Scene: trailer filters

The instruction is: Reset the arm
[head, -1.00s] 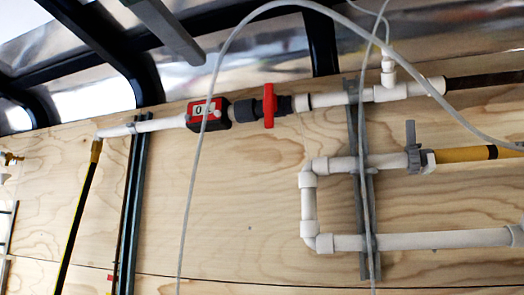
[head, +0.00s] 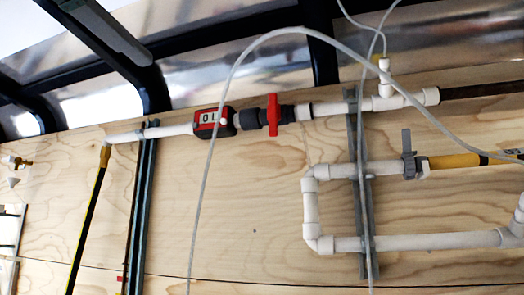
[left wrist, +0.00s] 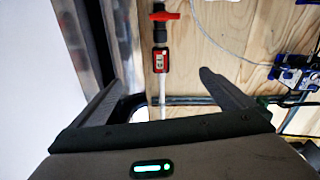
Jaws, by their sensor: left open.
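My left gripper (left wrist: 160,80) shows in the left wrist view, its two grey fingers spread wide with nothing between them that they touch. Behind the gap are the red-and-black digital meter (left wrist: 160,61) and the red valve handle (left wrist: 166,16) on the white pipe. In the head view the meter (head: 214,121) and the red handle (head: 273,114) sit on the upper pipe run against the plywood wall. Neither gripper can be made out in the head view. My right gripper is not seen.
A thin grey hose (head: 213,140) arcs in front of the wall. White pipes (head: 311,208) and a yellow pipe section (head: 453,161) are at right. A black-yellow hose (head: 88,215) hangs at left. A blue-and-black object (left wrist: 291,73) stands at right in the wrist view.

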